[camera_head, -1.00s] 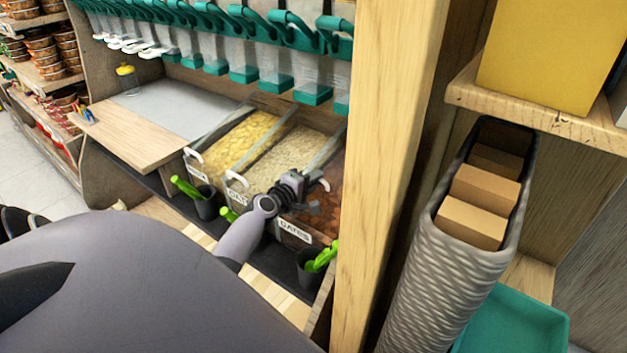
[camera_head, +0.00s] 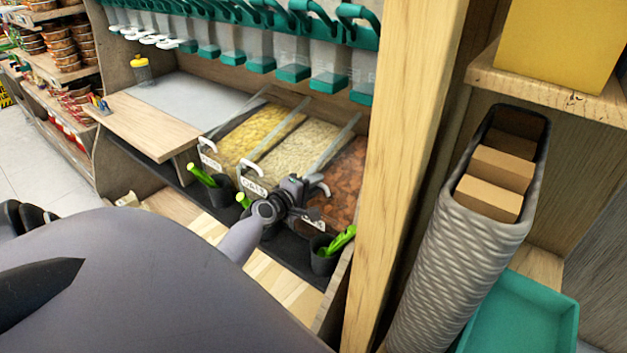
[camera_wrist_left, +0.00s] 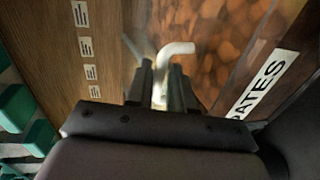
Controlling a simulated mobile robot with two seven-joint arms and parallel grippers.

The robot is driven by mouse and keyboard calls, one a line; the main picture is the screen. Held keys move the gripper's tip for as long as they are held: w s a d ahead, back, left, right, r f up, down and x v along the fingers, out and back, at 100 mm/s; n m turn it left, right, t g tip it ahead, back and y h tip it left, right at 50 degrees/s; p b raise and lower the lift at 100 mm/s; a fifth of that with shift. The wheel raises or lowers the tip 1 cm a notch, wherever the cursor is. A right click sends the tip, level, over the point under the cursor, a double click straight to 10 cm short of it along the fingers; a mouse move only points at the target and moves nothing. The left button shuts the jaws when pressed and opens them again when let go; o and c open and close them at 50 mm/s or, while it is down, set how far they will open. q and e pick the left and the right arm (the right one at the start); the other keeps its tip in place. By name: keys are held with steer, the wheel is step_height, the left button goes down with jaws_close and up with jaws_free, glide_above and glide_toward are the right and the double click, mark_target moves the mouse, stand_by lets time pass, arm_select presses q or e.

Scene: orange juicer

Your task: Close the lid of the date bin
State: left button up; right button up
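The date bin (camera_head: 347,180) holds brown dates at the right end of the bin row. Its DATES label (camera_wrist_left: 264,84) shows in the left wrist view; in the head view my gripper partly covers it. The lid is clear and hard to make out, and its exact angle cannot be told. Its white handle (camera_wrist_left: 176,48) stands between my left gripper's fingers in the wrist view, with little gap on either side. My left gripper (camera_head: 302,199) is shut on this handle at the bin's front. My right gripper is not in view.
The oats bin (camera_head: 300,145) and a yellow-filled bin (camera_head: 255,130) stand to the left. A cup with a green scoop (camera_head: 325,258) sits below the date bin. A wooden post (camera_head: 400,150) rises close on the right. Dispensers (camera_head: 293,73) hang above.

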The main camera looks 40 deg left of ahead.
arm_select(q)
steer(key=p+v, duration=0.1)
steer(key=v, duration=0.6)
stand_by(0.3)
